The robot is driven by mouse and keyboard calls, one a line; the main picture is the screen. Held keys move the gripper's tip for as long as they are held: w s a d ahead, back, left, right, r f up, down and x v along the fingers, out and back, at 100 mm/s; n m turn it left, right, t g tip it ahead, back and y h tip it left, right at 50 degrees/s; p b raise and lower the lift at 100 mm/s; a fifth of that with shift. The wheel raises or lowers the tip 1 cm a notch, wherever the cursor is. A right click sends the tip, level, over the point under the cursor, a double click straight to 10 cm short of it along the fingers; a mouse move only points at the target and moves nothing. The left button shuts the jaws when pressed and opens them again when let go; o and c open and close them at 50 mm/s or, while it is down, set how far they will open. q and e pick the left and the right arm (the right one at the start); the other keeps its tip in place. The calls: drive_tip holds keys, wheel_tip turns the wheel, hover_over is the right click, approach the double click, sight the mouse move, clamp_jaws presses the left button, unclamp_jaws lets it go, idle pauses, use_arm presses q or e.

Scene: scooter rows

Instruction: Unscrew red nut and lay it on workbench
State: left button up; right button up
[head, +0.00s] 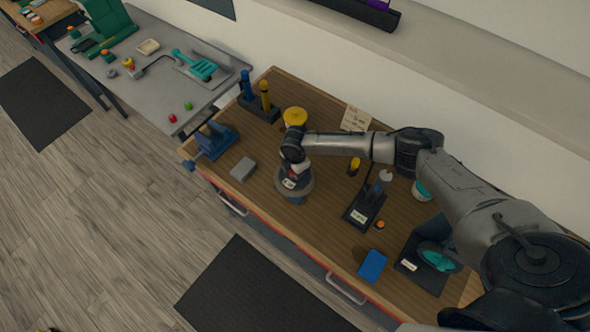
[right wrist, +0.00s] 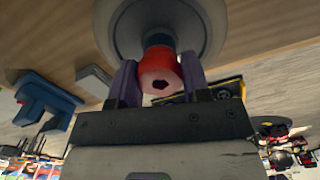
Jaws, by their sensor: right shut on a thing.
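The red nut (right wrist: 158,72) shows in the right wrist view, with a dark hole in its face. It sits at the middle of a round grey wheel-like part (right wrist: 190,22). My right gripper (right wrist: 158,82) has its two purple fingers on either side of the nut and is shut on it. In the head view, my right gripper (head: 297,171) reaches down at the grey round part (head: 302,188), which stands on the wooden workbench (head: 325,225). The arm hides most of the nut there. Whether the nut is still on its thread cannot be told. My left gripper is not in view.
A grey block (head: 243,168) and blue vise (head: 215,140) are left of the gripper. A yellow-topped item (head: 295,117) stands behind. A black labelled stand (head: 362,212), blue box (head: 372,265) and black bracket (head: 418,270) are to the right.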

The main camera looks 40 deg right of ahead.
drive_tip(key=shift+n, duration=0.8)
drive_tip(key=o, duration=1)
drive_tip(key=shift+r, duration=0.55)
wheel_tip(320, 180, up, 13)
drive_tip(key=shift+f+b, duration=0.15)
drive_tip(key=shift+b, duration=0.5)
